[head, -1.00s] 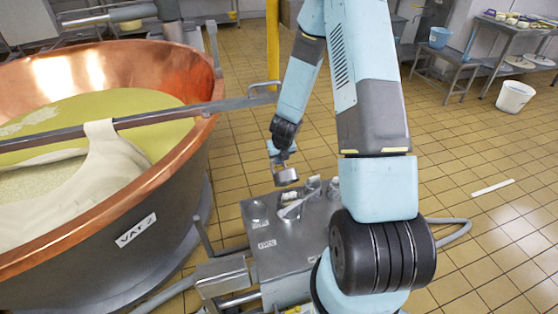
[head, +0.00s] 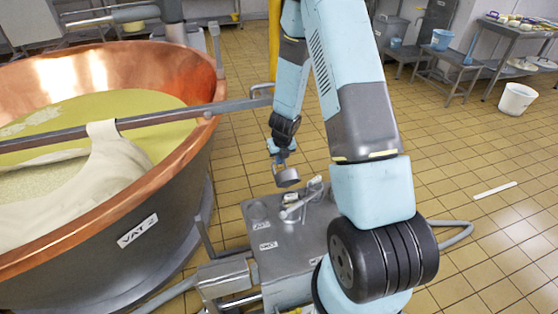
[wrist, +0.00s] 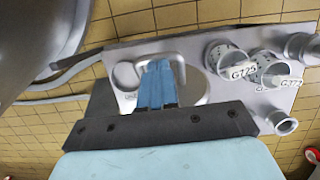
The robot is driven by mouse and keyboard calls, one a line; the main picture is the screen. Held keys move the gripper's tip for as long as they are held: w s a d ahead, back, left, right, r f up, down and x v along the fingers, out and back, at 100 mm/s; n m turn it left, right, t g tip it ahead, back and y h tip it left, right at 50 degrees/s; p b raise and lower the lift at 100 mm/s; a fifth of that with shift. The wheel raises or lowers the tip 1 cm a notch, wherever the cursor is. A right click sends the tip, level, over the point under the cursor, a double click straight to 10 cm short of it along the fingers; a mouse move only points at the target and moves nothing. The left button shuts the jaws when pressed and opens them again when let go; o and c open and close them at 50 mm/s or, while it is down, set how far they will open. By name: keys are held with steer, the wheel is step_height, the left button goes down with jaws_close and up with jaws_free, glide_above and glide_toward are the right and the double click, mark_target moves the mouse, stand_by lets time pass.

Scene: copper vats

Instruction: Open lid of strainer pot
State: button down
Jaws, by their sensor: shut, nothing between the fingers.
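In the head view, a grey metal cylindrical piece with a handle (head: 287,178), which looks like the strainer pot or its lid, is just under my gripper (head: 280,157). In the wrist view, a pale round metal face (wrist: 192,92) with a U-shaped handle (wrist: 176,57) shows behind my gripper (wrist: 157,66). The blue fingers are shut together and overlap the handle; I cannot tell whether they pass through it or touch it. The fingers hide part of the round face. Whether the lid is seated or lifted is unclear.
A grey metal box (head: 280,236) with labels stands below. A large copper vat (head: 110,210) with a cross bar (head: 170,115) is at the left.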

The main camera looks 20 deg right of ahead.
steer(key=shift+w+f+g, duration=0.25)
steer(key=shift+w+g, duration=0.25)
steer(key=shift+w, duration=0.05)
steer(key=shift+w+f+g, duration=0.2)
steer(key=shift+w+g, duration=0.3)
steer(key=shift+w, duration=0.05)
steer(key=w+f, duration=0.4)
steer(key=w, duration=0.1)
steer(key=shift+w+f, duration=0.15)
steer(key=shift+f, duration=0.05)
stand_by(0.4)
